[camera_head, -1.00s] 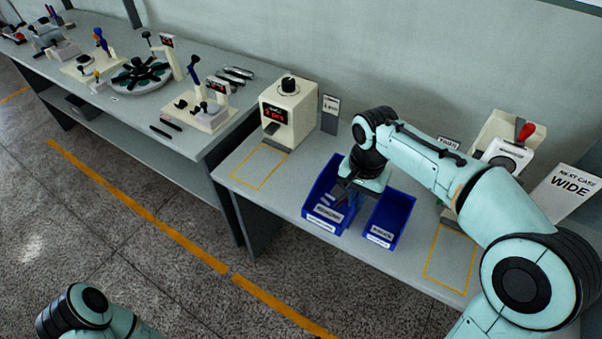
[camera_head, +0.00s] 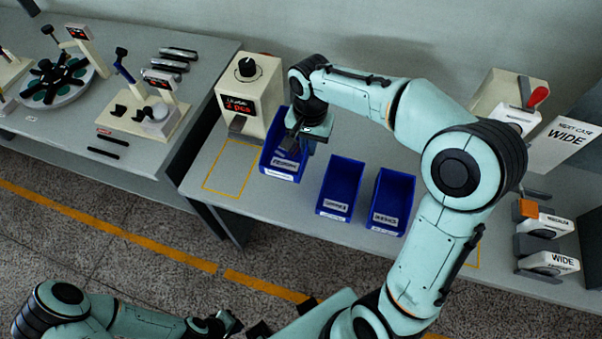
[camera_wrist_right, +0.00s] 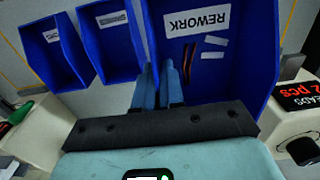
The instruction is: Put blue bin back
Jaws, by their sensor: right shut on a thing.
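A blue bin labelled REWORK (camera_wrist_right: 262,62) fills the upper right of the right wrist view; in the head view it is the leftmost blue bin (camera_head: 270,160), beside the beige counter machine. My right gripper (camera_head: 298,143) is shut on its wall. In the wrist view the fingers (camera_wrist_right: 160,85) pinch the bin's side wall. Small pale strips and thin brown pieces show inside the bin. I cannot tell whether its base touches the table. My left gripper (camera_head: 228,322) is low at the bottom edge, away from the bins; its jaw state is unclear.
Two more blue bins, a middle one (camera_head: 341,185) and a right one (camera_head: 392,198), stand on the table. The counter machine (camera_head: 250,92) is left, with an empty yellow-outlined area (camera_head: 228,180) before it. A WIDE sign (camera_head: 567,135) and dark holders are right.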

